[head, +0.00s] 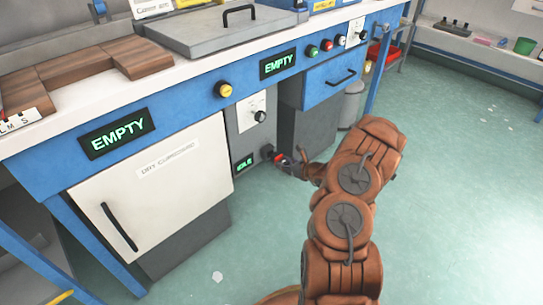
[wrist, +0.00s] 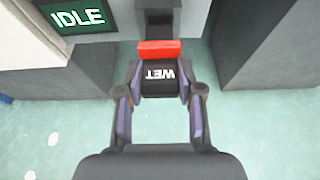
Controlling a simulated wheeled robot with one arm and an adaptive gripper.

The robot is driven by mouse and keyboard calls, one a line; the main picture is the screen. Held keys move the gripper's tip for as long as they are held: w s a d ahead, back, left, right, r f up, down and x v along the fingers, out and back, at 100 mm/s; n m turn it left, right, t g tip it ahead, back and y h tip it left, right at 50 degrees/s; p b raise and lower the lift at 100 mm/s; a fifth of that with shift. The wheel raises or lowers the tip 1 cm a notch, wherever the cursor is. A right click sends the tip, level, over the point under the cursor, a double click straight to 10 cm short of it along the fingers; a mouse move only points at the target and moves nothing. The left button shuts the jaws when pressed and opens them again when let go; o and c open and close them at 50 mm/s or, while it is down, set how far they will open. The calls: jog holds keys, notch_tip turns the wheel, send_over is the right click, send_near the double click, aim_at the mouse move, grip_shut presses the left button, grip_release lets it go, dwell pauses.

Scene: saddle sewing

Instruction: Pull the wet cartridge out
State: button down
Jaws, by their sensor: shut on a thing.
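The wet cartridge (wrist: 159,80) is a black block with white "WET" lettering and a red band, in the wrist view. My gripper (wrist: 160,95) has a finger on each side of it and is shut on it. Behind the red band, a dark grey part (wrist: 159,22) leads up to the grey panel; I cannot tell how far the cartridge sits in its slot. In the head view my gripper (head: 290,165) is at the low front of the grey panel (head: 252,125), and a bit of red shows there.
A green "IDLE" display (wrist: 77,16) is beside the slot. The white "DRY CUPBOARD" door (head: 155,190) is shut, left of the panel. A blue drawer (head: 330,82) is to the upper right. The green floor (head: 450,200) is open at the right.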

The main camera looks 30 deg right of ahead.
jog(key=s, duration=0.2)
jog(key=s+d+p, duration=0.1)
jog(key=s, duration=0.1)
dwell(0.7)
